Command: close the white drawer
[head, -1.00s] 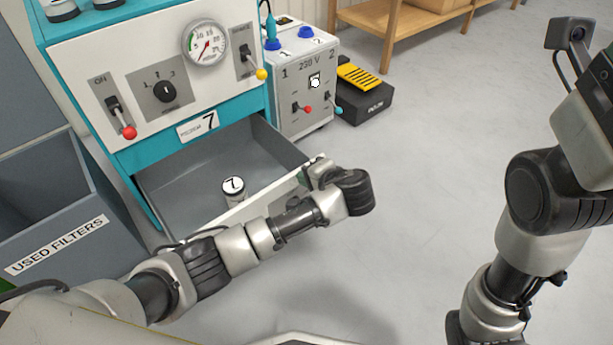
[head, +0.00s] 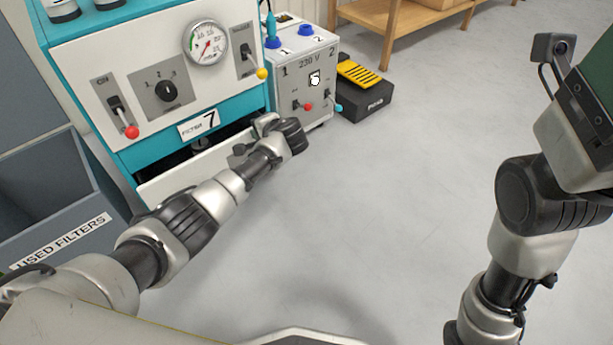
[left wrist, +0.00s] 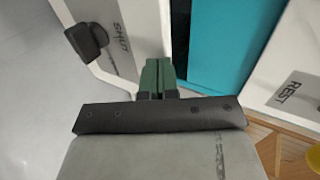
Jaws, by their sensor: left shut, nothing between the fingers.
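The white drawer (head: 175,182) is low in the teal and white cabinet (head: 128,158). Its front stands a little out from the cabinet, leaving a narrow dark gap above it. A canister top (head: 203,144) shows dimly in that gap. My left gripper (head: 263,123) is at the right end of the drawer front, partly hidden by my wrist. In the left wrist view its green fingers (left wrist: 158,70) are shut and empty, beside a white panel (left wrist: 148,25) with a "SHUT" label and a black knob (left wrist: 87,40). I cannot tell whether they touch it. My right arm is at the right; its fingertips are out of view.
A grey "USED FILTERS" bin (head: 75,205) stands left of the drawer. A 230 V box (head: 308,85) stands right of the cabinet, with a black and yellow pedal (head: 365,90) beside it. A wooden bench (head: 400,22) is behind. The floor at centre right is clear.

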